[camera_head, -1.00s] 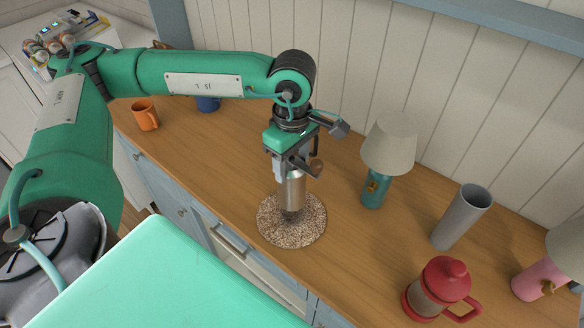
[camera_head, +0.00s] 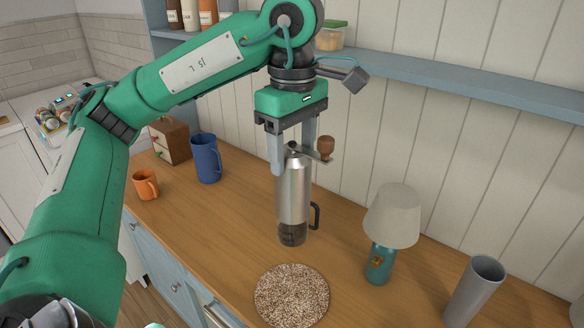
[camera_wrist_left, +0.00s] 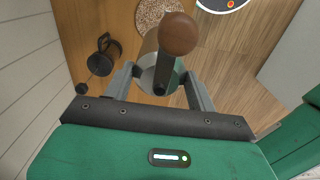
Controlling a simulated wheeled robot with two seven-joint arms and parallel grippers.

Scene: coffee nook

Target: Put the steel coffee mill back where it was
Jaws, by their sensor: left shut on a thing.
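The steel coffee mill (camera_head: 293,190) is a slim upright cylinder with a dark lower end, a crank and a brown wooden knob. My left gripper (camera_head: 291,165) points down and is shut on its upper part, holding it in the air above the counter. The wrist view shows the mill (camera_wrist_left: 150,78) between the fingers (camera_wrist_left: 158,85), with the knob (camera_wrist_left: 178,33) towards the camera. A round speckled mat (camera_head: 291,296) lies bare on the counter, below the mill in the head view; part of it shows in the wrist view (camera_wrist_left: 158,12). My right gripper is not in view.
A dark handled vessel (camera_wrist_left: 103,60) stands near the wall; the mill mostly hides it in the head view. A teal lamp (camera_head: 379,262) and grey cylinder (camera_head: 474,291) stand right. A blue mug (camera_head: 206,160), orange mug (camera_head: 146,184) and wooden box (camera_head: 170,141) stand left. A shelf (camera_head: 430,82) runs behind.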

